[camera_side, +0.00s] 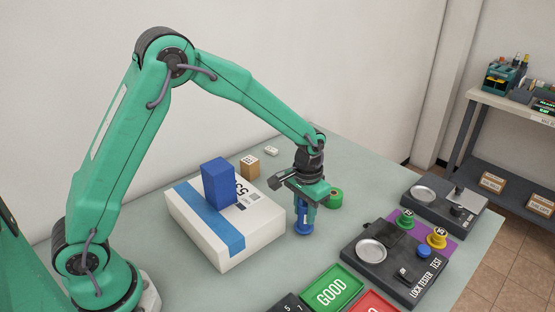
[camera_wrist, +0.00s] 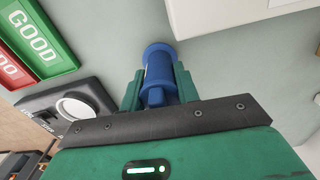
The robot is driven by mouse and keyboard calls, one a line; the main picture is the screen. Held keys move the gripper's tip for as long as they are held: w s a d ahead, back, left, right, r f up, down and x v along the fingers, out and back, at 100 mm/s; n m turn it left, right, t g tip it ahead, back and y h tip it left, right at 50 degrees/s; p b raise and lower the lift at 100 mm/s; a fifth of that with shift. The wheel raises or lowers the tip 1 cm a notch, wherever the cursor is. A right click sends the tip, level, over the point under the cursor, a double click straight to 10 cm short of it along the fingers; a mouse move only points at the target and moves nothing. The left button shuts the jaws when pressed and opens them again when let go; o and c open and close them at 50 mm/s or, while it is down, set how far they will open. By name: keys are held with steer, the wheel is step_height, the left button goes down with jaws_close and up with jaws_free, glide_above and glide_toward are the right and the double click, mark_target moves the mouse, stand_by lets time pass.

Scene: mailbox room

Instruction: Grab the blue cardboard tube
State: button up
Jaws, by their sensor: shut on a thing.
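The blue cardboard tube (camera_side: 303,227) stands about upright below my gripper (camera_side: 305,208) in the side view, its lower end at or just above the table. In the wrist view the blue tube (camera_wrist: 159,69) lies between the two green fingers of my gripper (camera_wrist: 158,86). The fingers are shut on it. Part of the tube is hidden behind the fingers. I cannot tell whether its bottom touches the table.
A white box (camera_side: 215,250) with a blue stripe stands left of my gripper, with a blue block (camera_side: 217,182) on top. The lock tester (camera_side: 385,268) is to the right. A green GOOD tray (camera_side: 331,290) is in front.

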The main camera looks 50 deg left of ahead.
step_height(320, 180, up, 2)
steer(key=shift+r, duration=0.25)
steer(key=s+d+r, duration=0.7)
steer(key=d, duration=0.1)
steer(key=shift+s+d, duration=0.3)
steer(key=shift+d, duration=0.1)
steer(key=shift+r, duration=0.1)
jaws_close()
steer(key=shift+w, duration=0.1)
